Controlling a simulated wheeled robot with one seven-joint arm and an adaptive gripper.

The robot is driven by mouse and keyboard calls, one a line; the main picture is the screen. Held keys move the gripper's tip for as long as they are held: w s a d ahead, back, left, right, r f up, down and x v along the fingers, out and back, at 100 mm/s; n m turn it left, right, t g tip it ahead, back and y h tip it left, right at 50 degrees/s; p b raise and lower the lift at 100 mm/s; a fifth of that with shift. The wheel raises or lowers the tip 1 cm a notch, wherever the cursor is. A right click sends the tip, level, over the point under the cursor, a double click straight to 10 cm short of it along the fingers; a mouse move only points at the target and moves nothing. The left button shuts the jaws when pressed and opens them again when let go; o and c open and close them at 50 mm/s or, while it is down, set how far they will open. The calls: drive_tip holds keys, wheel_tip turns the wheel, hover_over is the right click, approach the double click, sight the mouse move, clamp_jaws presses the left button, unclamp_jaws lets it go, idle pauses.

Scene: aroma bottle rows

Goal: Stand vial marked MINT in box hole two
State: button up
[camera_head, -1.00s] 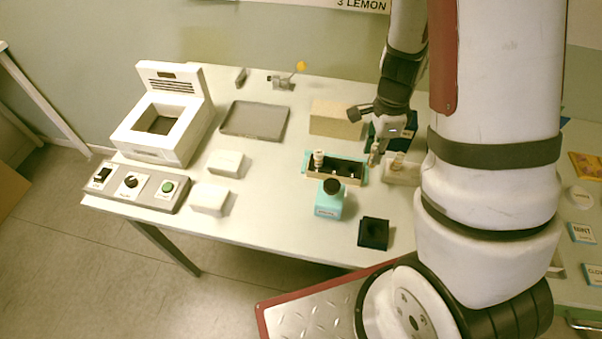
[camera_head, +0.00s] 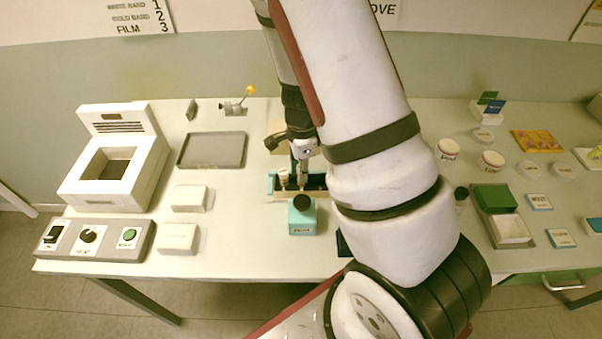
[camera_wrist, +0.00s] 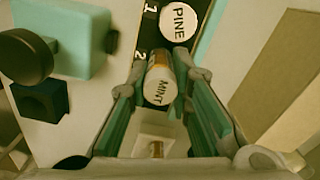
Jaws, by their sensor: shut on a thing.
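The MINT vial (camera_wrist: 160,84) has a white lettered cap and an amber body. My gripper (camera_wrist: 161,90) is shut on it, with a green-padded finger on each side. In the head view my gripper (camera_head: 303,178) points down at the middle of the box (camera_head: 271,186), a narrow black-topped box with teal ends. In the wrist view the vial is beside the box's mark 2 (camera_wrist: 140,58). The PINE vial (camera_wrist: 178,22) stands in the box near another number mark. The MINT vial's lower end is hidden, so I cannot tell how deep it sits.
A pale holder (camera_wrist: 157,136) with a small brown piece shows near my gripper's base. A grey tray (camera_head: 212,150) and white blocks (camera_head: 188,198) lie left; the table between is clear.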

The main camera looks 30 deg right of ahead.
drive_tip(key=shift+f, duration=0.75)
drive_tip(key=shift+f, duration=0.15)
drive_tip(key=o, duration=0.9)
drive_tip(key=shift+o, duration=0.2)
